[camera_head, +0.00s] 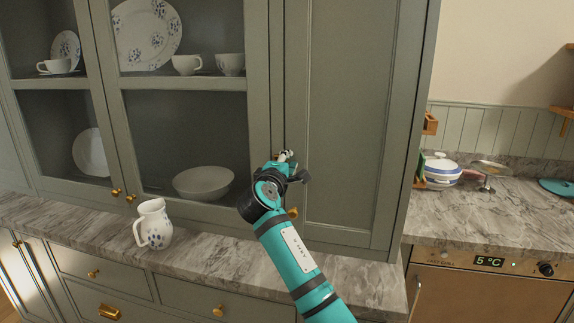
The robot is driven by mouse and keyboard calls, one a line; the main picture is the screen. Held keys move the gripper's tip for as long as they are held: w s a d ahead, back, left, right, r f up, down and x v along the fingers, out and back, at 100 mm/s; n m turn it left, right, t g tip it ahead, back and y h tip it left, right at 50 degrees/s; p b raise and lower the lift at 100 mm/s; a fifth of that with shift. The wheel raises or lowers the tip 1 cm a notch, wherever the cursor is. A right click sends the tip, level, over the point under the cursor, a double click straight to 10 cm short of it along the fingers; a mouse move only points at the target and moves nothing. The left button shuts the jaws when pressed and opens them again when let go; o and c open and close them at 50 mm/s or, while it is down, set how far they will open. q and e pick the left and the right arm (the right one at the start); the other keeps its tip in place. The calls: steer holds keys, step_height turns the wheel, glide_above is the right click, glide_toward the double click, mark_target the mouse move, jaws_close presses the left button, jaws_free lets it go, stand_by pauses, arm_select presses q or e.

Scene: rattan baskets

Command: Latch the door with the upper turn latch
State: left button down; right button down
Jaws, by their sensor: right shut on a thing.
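The tall solid grey-green cabinet door (340,110) is in the right half of the head view and looks closed against its frame. My right gripper (288,158) is at the door's left edge, at about mid height. It is shut on a small piece there, which I take to be the upper turn latch. The latch is mostly hidden by the fingers, so its angle cannot be told. A brass knob (293,213) shows below the gripper, beside the wrist. My left gripper is not in view.
Glass doors (185,130) with dishes behind them stand to the left. A floral pitcher (154,224) stands on the marble counter (215,260), left of my arm.

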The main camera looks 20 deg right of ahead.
steer(key=shift+f, duration=0.1)
steer(key=c, duration=1.3)
jaws_free()
steer(key=v, duration=1.2)
